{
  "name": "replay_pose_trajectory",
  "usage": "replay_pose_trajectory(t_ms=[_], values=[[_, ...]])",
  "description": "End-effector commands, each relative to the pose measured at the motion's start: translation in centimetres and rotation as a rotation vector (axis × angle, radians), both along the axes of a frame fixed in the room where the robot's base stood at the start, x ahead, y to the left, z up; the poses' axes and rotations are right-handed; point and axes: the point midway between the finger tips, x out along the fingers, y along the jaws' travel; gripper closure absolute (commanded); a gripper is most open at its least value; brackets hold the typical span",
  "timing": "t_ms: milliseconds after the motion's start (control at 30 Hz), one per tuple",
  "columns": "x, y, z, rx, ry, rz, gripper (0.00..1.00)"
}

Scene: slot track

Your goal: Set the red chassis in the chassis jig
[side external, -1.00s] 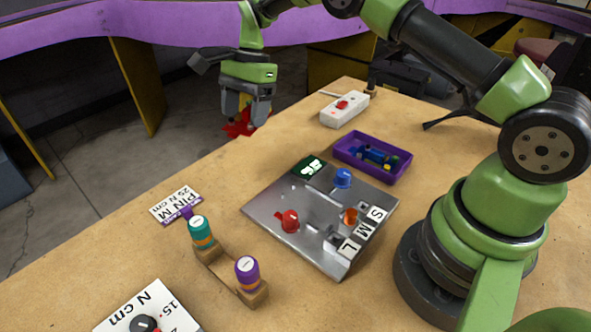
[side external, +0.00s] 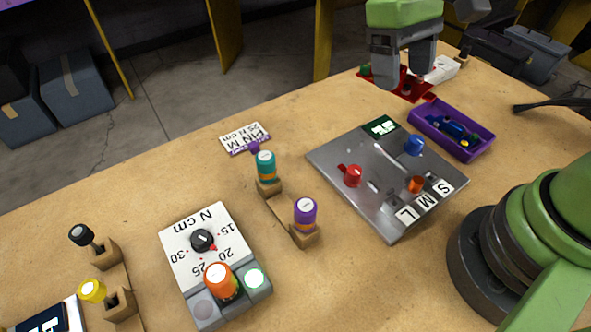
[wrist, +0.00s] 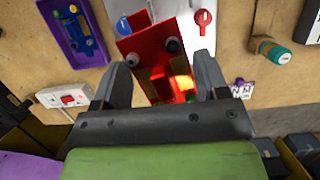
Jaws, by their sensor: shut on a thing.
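My gripper (side external: 402,68) is shut on the red chassis (side external: 405,86) at the back of the bench in the side view. The wrist view shows the chassis (wrist: 148,45) between the two fingers (wrist: 162,84), with dark round parts at its corners and yellow and bright patches inside. The fingers hide part of the chassis in the side view. A grey metal plate (side external: 345,158) with red, blue and orange knobs and S, M, L labels lies in front of the gripper. I cannot tell for sure which thing is the chassis jig.
A purple tray (side external: 480,147) with blue parts stands right of the plate, and a white switch box (side external: 441,70) behind it. A teal bottle (side external: 265,165) and a purple bottle (side external: 305,213) stand in a wooden holder. A dial box (side external: 185,238) is front left.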

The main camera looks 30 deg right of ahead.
Motion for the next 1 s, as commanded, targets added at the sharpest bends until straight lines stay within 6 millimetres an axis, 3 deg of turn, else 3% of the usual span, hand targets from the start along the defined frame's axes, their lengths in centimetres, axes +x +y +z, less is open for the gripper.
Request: replay_pose_trajectory(t_ms=[167,300,500,700,1000], values=[[-1.7,6.0,-1.8,-0.002,0.006,-0.002,0.59],[-4.8,11.7,-3.6,-0.005,0.008,-0.041,0.59],[-10.3,17.2,-5.7,-0.008,0.007,-0.126,0.59],[-13.7,19.2,-6.8,-0.008,0.005,-0.191,0.59],[-14.4,19.5,-8.0,-0.008,0.007,-0.21,0.59]])
